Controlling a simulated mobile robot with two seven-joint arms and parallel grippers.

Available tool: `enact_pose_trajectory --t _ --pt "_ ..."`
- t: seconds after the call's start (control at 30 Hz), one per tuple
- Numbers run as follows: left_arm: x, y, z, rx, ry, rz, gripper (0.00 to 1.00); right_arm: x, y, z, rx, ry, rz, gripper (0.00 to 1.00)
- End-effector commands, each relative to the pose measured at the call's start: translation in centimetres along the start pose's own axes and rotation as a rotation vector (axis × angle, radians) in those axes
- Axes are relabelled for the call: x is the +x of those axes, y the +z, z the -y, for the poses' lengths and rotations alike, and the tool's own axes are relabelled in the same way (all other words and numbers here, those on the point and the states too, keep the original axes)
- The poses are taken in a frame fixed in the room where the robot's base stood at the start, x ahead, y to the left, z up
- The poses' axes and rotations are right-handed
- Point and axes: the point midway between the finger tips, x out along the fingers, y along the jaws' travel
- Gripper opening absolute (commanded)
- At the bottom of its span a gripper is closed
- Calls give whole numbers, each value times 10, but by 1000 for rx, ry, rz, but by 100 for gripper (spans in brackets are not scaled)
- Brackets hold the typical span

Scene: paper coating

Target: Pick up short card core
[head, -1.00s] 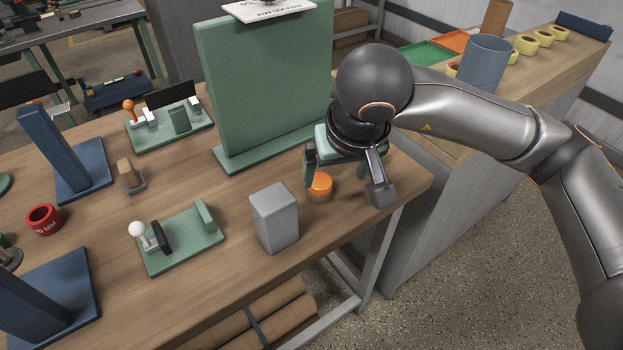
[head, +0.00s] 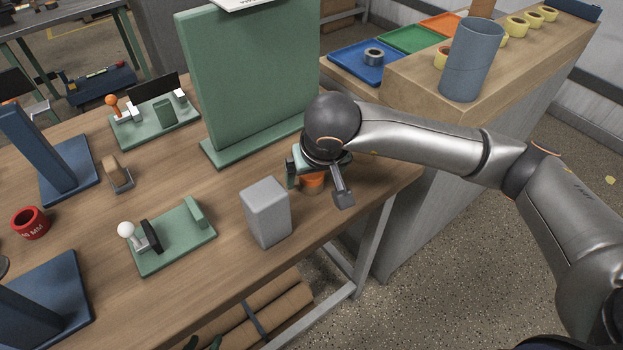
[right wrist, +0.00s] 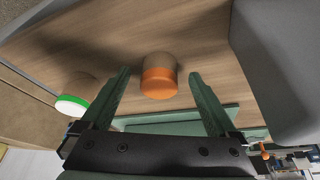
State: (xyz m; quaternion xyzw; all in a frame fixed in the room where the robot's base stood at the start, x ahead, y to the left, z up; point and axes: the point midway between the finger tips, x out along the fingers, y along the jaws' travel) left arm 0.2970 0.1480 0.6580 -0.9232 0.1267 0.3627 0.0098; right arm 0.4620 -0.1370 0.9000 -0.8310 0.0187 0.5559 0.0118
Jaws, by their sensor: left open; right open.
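A short core (right wrist: 159,76), brown with an orange end, stands on the wooden bench; in the head view it (head: 312,181) is partly hidden by my right gripper. My right gripper (head: 318,187) is low over the bench, jaws open. In the right wrist view the core is between the open fingertips (right wrist: 160,72), with gaps on both sides. My left gripper (head: 202,344) shows only as dark green tips at the bottom edge of the head view, apart and empty.
A grey block (head: 266,212) stands close left of the right gripper. A tall green panel (head: 248,80) rises behind. A core with a green-and-white end (right wrist: 72,105) is left of the gripper in the right wrist view. A green fixture (head: 172,240) lies left of the block.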

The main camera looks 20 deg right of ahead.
Motion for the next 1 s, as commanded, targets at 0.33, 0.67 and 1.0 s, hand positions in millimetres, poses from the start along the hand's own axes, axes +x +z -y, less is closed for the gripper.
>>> enact_pose_trajectory --t 0.33,0.67,1.0 --pt "1 2 2 0 -3 2 50 18 0 0 0 -2 1 94" --pt "1 1 1 0 -2 1 50 17 0 0 1 -1 1 64" --pt "0 0 0 -1 -1 -2 50 17 0 0 1 -1 0 26"
